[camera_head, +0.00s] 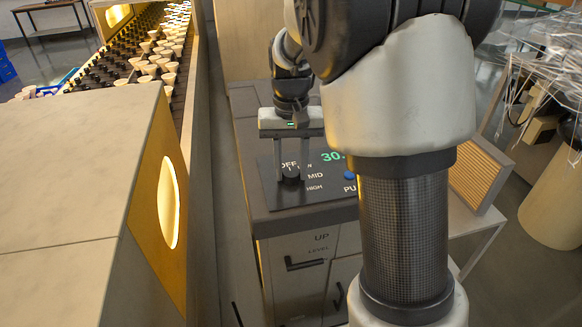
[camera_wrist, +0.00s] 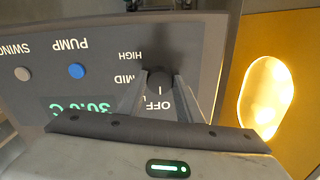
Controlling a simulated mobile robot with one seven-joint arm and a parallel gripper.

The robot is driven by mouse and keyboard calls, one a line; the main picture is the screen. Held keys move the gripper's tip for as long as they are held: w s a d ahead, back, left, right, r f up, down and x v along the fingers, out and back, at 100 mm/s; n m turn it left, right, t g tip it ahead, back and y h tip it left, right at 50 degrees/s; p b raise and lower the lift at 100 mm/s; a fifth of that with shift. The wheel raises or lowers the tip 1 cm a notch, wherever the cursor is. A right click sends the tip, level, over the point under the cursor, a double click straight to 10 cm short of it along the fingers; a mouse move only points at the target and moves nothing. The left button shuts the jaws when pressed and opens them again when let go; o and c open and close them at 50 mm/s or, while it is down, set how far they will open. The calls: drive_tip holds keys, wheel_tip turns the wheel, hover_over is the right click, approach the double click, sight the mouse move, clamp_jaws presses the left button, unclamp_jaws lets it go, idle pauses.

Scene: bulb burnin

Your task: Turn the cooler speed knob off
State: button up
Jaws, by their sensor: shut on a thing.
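The cooler speed knob (camera_head: 291,174) is a small dark round knob on the cooler's dark top panel. It also shows in the wrist view (camera_wrist: 158,78). The labels OFF, MID and HIGH are readable around it; another label beside OFF is mostly hidden by a finger. A short pale mark shows on the knob's side facing OFF in the wrist view. My gripper (camera_head: 291,177) points down over the panel and is shut on the knob, one finger on each side, as the wrist view (camera_wrist: 159,84) also shows.
A green 30 display (camera_head: 332,156) and a blue PUMP button (camera_wrist: 76,71) are on the same panel, with a grey SWING button (camera_wrist: 22,74) farther along. A large beige housing (camera_head: 80,170) with a lit oval opening stands left of the cooler (camera_head: 310,226).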

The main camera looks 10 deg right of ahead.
sight(291, 173)
drive_tip(key=o, duration=1)
drive_tip(key=shift+o, duration=0.2)
wheel_tip(291, 173, up, 18)
drive_tip(key=p, duration=0.1)
drive_tip(key=shift+f+p, duration=0.25)
drive_tip(key=shift+p, duration=0.05)
